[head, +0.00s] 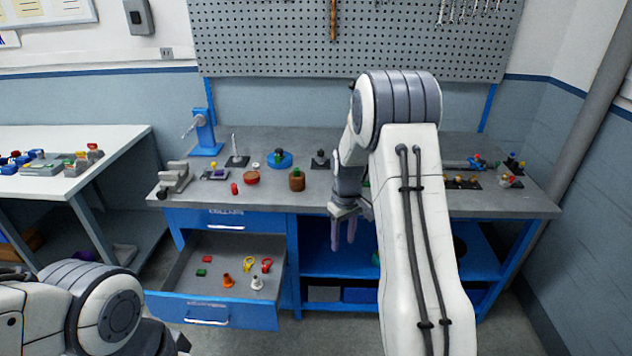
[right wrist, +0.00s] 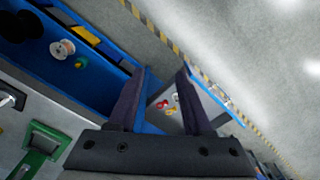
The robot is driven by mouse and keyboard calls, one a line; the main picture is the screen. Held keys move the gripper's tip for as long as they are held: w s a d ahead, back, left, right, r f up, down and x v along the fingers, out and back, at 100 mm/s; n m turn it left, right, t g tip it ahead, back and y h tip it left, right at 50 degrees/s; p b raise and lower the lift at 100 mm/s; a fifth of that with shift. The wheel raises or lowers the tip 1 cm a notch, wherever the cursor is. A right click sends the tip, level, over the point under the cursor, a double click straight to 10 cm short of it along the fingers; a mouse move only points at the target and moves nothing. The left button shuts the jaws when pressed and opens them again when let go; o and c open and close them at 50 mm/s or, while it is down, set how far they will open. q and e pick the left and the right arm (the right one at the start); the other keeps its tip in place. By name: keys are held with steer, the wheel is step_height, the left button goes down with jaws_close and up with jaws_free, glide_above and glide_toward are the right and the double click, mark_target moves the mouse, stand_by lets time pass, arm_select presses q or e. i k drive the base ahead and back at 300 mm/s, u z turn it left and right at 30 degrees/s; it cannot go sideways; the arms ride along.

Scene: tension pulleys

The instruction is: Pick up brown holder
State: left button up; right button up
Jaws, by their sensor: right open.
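A brown holder (head: 297,182), a short cylinder with a green piece on top, stands on the grey workbench (head: 330,206) near its front edge. My right gripper (head: 343,246) is open with its fingers pointing down. It is in front of the bench edge, to the right of and lower in the picture than the brown holder, with nothing between the fingers. In the right wrist view its two dark fingers (right wrist: 163,80) are spread apart; I cannot make out the brown holder there. My left gripper is out of view; only part of my left arm shows at lower left.
An open drawer (head: 213,307) below the bench holds several small coloured parts. A red-topped round piece (head: 251,178), a blue round piece (head: 279,160) and a grey vise (head: 173,179) stand on the bench. A white table (head: 125,143) is at left. My right arm hides part of the bench.

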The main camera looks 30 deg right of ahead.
mark_target(296, 184)
steer(key=z, duration=0.9)
steer(key=i, duration=1.15)
steer(key=u, duration=0.7)
steer(key=i, duration=0.45)
steer(key=u, duration=0.45)
